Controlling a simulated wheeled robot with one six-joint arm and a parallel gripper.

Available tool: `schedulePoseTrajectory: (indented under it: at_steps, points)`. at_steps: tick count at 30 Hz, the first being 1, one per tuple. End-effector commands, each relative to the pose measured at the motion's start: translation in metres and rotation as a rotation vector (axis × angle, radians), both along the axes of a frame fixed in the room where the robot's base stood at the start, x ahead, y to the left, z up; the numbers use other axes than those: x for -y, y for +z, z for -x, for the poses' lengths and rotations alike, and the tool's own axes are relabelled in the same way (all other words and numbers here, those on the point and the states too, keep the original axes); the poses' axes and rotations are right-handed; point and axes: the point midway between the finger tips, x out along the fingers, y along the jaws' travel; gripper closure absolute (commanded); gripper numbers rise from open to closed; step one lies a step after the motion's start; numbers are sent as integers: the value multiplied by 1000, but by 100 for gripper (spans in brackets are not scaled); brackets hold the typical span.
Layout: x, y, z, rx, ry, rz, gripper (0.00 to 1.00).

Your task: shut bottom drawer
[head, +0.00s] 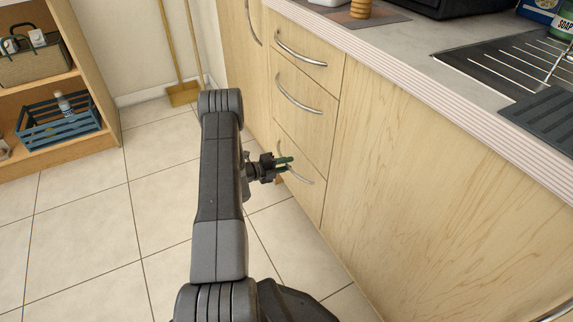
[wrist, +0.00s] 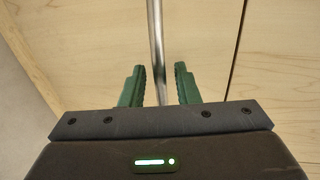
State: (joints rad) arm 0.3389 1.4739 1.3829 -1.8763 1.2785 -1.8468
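The bottom drawer (head: 305,190) is the lowest of three pale wood drawer fronts in the counter. Its front looks about level with the fronts above, and I see no clear gap. Its curved metal handle (head: 300,178) also shows in the wrist view (wrist: 156,35) as a bar. My gripper (head: 289,164) is at this handle, with green fingers pointing at the drawer front. In the wrist view my gripper (wrist: 159,80) is open, with the bar running between its fingers. The fingers look apart from the bar on both sides. My gripper's body hides the bar's lower end.
The middle drawer (head: 310,118) and top drawer (head: 300,65) look shut. A plain wood panel (head: 430,190) is to the right. A shelf with a blue crate (head: 60,125) stands at left. The tiled floor (head: 90,240) at left is clear.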

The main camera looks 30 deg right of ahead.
Motion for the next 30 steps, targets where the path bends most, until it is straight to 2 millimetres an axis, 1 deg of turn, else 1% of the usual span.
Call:
schedulePoseTrajectory:
  at_steps: [5,12,16,21,24,30]
  points:
    - [-32,9,0,-3,6,0,71]
    - [-86,20,2,-1,6,1,71]
    - [-108,24,3,-1,4,0,71]
    - [-125,26,4,-2,2,1,71]
    - [-129,26,4,-2,1,1,71]
    - [-129,26,5,-1,1,1,71]
